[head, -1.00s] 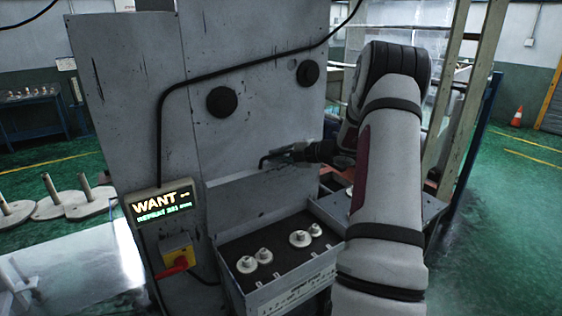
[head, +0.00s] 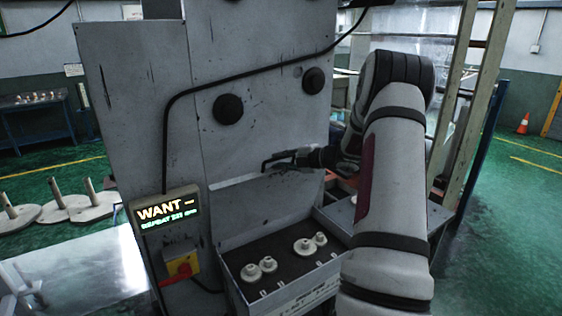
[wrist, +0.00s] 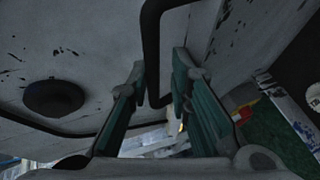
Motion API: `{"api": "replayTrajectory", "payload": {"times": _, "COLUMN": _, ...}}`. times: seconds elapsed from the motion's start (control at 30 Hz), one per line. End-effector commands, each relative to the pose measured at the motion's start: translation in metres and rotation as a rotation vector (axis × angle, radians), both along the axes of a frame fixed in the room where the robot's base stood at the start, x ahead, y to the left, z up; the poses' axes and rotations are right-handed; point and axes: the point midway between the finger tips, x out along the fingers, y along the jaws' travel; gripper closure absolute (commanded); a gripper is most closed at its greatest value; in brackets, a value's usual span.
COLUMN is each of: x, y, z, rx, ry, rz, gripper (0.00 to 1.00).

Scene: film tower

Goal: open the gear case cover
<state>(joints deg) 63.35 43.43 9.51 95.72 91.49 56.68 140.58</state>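The gear case front is a tall, scuffed grey panel (head: 255,65) with a vertical seam. I take its right part, with two round black knobs (head: 228,108), as the cover. A thin dark bar handle (head: 277,159) stands out low on this face, and it also shows in the wrist view (wrist: 152,55). My gripper (wrist: 158,68) is at the handle, with its teal fingers on either side of the bar. Gaps show beside the bar, so the fingers look open around it. Contact is unclear. In the head view my gripper (head: 303,157) is small and dark.
A grey tray (head: 258,302) with several pale gears stands below the handle. A lit display (head: 167,212) and a red-yellow switch (head: 181,266) are at lower left. A black cable (head: 245,74) crosses the panel. A ladder-like frame (head: 468,110) stands at right.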

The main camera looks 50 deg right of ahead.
Motion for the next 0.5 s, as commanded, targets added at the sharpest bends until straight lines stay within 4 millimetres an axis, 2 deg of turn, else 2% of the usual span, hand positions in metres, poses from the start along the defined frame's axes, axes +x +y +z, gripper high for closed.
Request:
{"api": "replayTrajectory", "payload": {"times": 0.17, "x": -0.017, "y": -0.004, "z": 0.006, "rx": -0.001, "ry": 0.001, "rz": -0.004, "gripper": 0.82}}
{"api": "replayTrajectory", "payload": {"times": 0.5, "x": -0.081, "y": -0.016, "z": 0.026, "rx": -0.001, "ry": -0.001, "rz": -0.004, "gripper": 0.82}}
